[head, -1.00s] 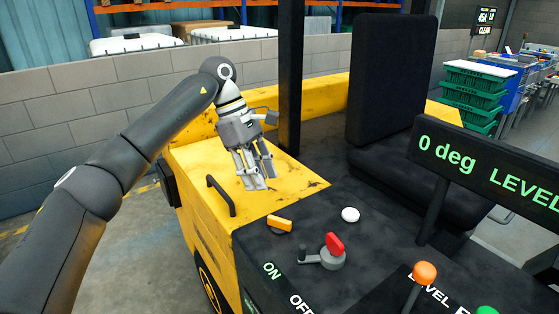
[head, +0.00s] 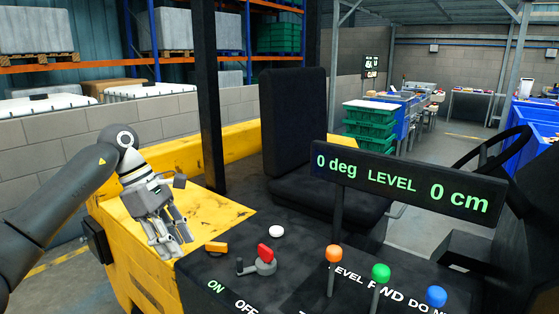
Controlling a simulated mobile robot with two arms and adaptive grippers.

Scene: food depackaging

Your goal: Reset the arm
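My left arm comes in from the left. Its gripper (head: 175,244) points down over the yellow body of the vehicle (head: 221,212), left of the black control panel. The fingers are apart with nothing between them. My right gripper is not in view. On the panel are an orange-yellow switch (head: 216,247), a red-topped switch with a grey lever (head: 265,254) and a white button (head: 276,231). The gripper is to the left of them and apart from them. Printed ON and OFF labels lie in front of the switches.
Orange (head: 334,253), green (head: 381,272) and blue (head: 436,296) knobbed levers stand at the front right. A display (head: 400,185) reads 0 deg, LEVEL, 0 cm. A black seat (head: 294,125), a dark post (head: 207,100) and a steering wheel (head: 500,150) are nearby.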

